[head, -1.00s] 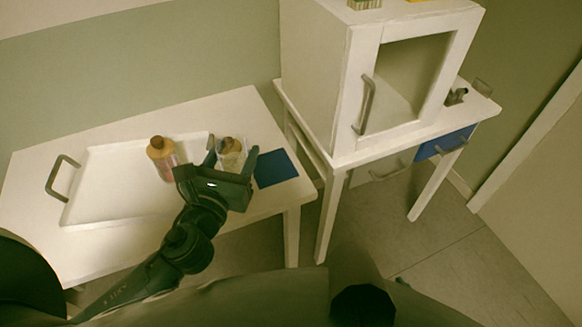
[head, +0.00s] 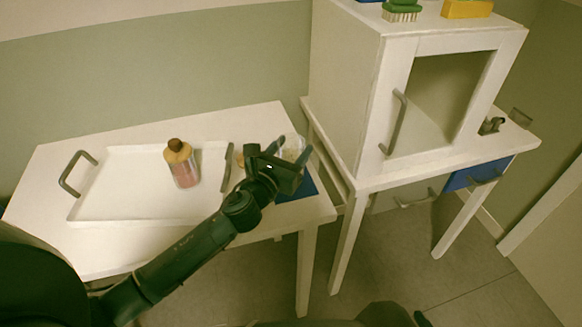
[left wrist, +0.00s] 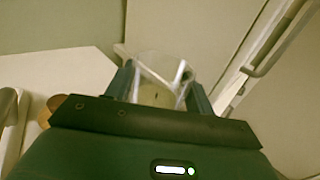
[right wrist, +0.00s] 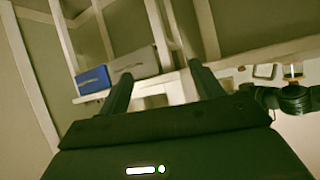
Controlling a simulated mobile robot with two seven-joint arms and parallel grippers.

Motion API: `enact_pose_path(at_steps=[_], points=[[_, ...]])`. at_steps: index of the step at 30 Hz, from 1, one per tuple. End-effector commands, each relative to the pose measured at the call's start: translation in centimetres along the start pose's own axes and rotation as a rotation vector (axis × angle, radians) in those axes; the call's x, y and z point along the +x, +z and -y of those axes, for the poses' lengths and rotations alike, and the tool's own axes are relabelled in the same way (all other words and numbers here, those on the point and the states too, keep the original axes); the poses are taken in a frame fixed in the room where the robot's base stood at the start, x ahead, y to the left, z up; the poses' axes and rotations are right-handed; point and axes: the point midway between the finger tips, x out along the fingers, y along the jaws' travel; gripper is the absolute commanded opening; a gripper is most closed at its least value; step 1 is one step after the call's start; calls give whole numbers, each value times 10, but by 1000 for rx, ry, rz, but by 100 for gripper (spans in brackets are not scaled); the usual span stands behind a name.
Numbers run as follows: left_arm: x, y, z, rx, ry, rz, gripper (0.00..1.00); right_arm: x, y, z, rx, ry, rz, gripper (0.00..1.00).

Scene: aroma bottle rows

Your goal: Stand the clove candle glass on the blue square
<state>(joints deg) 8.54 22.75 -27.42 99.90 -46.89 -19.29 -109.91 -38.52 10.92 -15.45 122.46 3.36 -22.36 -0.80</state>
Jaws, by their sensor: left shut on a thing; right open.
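The clear candle glass (head: 292,147) with pale wax is between the fingers of my left gripper (head: 281,154), which is shut on it. In the left wrist view the glass (left wrist: 160,72) stands between both fingertips (left wrist: 162,90). The blue square (head: 306,183) lies at the right end of the white table, partly hidden by my left gripper. The glass appears over or just behind the square; I cannot tell whether it touches the table. My right gripper (right wrist: 161,80) is open and empty in the right wrist view.
A white tray (head: 120,205) with raised handles holds a pink bottle with a brown stopper (head: 182,163). A small tan object (head: 240,158) sits right of the tray, partly hidden. A white cabinet (head: 350,100) stands on a second table to the right.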

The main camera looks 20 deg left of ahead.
Motion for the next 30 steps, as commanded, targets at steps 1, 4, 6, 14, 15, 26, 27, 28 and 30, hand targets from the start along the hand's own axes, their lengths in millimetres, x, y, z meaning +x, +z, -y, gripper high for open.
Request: enact_pose_path(at_steps=[1,4,6,14,15,26,27,28,30], points=[[0,-4,0,-2,0,1,19,1,3,0,3,0,0,66],[0,-18,0,-2,1,-1,19,4,8,-1,13,-1,-1,66],[0,-30,0,-4,2,-1,19,7,12,-1,28,-2,-5,66],[0,-35,0,1,0,2,19,6,3,-2,53,4,-26,66],[0,-35,0,1,0,2,19,6,3,-2,52,4,-26,66],[0,-40,0,1,0,-1,70,8,7,-1,55,0,-23,66],[0,-40,0,1,0,-1,73,8,7,-1,55,0,-22,66],[0,-40,0,1,0,-1,75,8,7,-1,54,-1,-22,66],[0,-40,0,1,0,-1,75,8,8,0,53,-1,-20,66]])
